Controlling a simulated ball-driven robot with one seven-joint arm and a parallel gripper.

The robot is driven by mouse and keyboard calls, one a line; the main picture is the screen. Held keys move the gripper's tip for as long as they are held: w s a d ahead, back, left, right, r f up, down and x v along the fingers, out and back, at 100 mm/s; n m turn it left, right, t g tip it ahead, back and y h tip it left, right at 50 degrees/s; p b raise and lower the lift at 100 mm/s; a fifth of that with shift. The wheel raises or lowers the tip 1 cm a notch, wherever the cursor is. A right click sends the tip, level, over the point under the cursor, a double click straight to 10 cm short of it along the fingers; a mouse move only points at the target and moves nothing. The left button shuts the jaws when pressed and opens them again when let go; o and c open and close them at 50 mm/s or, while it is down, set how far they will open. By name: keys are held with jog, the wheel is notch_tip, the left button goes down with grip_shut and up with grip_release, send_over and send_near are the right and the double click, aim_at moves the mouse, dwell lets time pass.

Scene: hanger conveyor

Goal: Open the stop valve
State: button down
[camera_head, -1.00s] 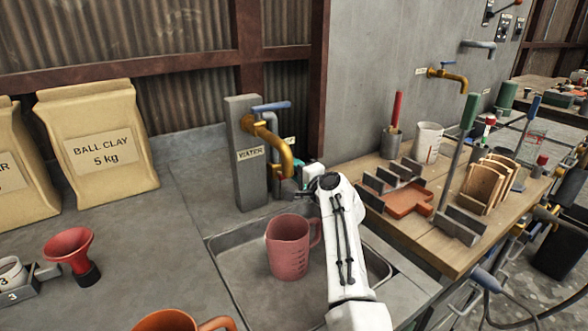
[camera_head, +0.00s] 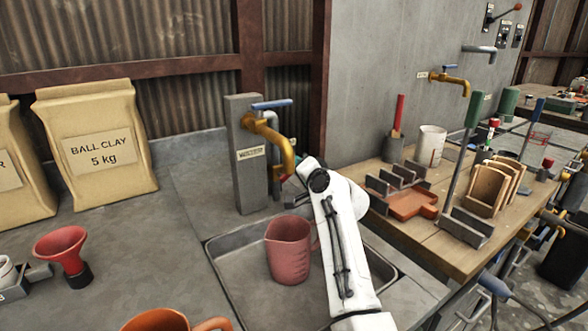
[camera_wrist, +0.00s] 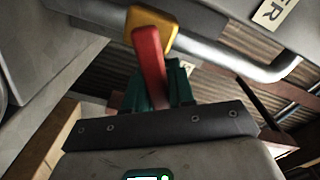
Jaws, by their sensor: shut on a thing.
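The stop valve shows in the wrist view as a yellow body (camera_wrist: 158,24) on a grey pipe (camera_wrist: 215,57), with a red lever (camera_wrist: 149,62). My gripper (camera_wrist: 158,85) has its teal fingers shut on the red lever, one on each side. In the head view the pipe (camera_head: 276,188) runs down beside the grey WATER post (camera_head: 249,180). There my gripper is mostly hidden behind my white arm, close to the pipe. The lever's exact angle to the pipe is hard to judge.
A brass tap (camera_head: 275,140) with a blue handle (camera_head: 271,105) hangs over a sink (camera_head: 232,274). A pink jug (camera_head: 288,252) stands in the sink beside my arm. A wooden bench (camera_head: 440,240) with racks and tools is at right. Clay bags (camera_head: 95,150) stand at left.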

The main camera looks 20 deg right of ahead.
jog(key=shift+a, duration=0.1)
dwell(0.4)
jog(key=c, duration=1)
grip_release()
jog(key=shift+c, duration=0.2)
jog(key=shift+r, duration=0.1)
